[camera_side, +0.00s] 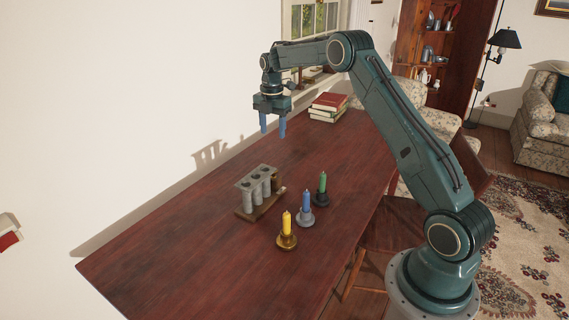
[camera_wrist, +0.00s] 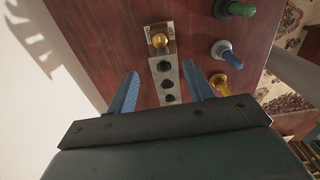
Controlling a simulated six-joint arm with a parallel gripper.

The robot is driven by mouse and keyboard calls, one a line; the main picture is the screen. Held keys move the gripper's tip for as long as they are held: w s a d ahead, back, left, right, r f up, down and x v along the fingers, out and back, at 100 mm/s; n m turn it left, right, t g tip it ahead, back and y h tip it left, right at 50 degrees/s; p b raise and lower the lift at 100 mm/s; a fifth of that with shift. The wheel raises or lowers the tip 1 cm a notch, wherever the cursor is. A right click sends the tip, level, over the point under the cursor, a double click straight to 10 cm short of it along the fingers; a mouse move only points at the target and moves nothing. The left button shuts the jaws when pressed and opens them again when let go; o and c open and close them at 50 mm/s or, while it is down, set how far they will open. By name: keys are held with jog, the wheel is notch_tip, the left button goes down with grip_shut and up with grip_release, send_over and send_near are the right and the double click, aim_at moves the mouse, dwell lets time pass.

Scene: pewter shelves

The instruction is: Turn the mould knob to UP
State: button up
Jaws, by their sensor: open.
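The candle mould (camera_side: 249,198) is a row of grey tubes on a wooden base, standing on the dark red table. It also shows in the wrist view (camera_wrist: 160,66), with dark round holes along its top. The brass knob (camera_wrist: 159,41) sits at one end of the mould on a small plate with markings too small to read. In the side view the knob (camera_side: 276,182) is partly hidden behind the tubes. My gripper (camera_side: 272,129) is open and empty, pointing down above the table, well clear of the mould. Its blue fingers (camera_wrist: 160,75) frame the mould in the wrist view.
Yellow (camera_side: 287,226), blue (camera_side: 306,204) and green (camera_side: 322,184) candles in holders stand in a row near the mould. A stack of books (camera_side: 328,107) lies at the far end of the table. A white wall runs along the left. The near table area (camera_side: 190,260) is clear.

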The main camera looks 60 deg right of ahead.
jog(key=shift+n, duration=0.9)
jog(key=shift+f, duration=0.15)
jog(key=shift+f, duration=6.8)
jog(key=c, duration=1)
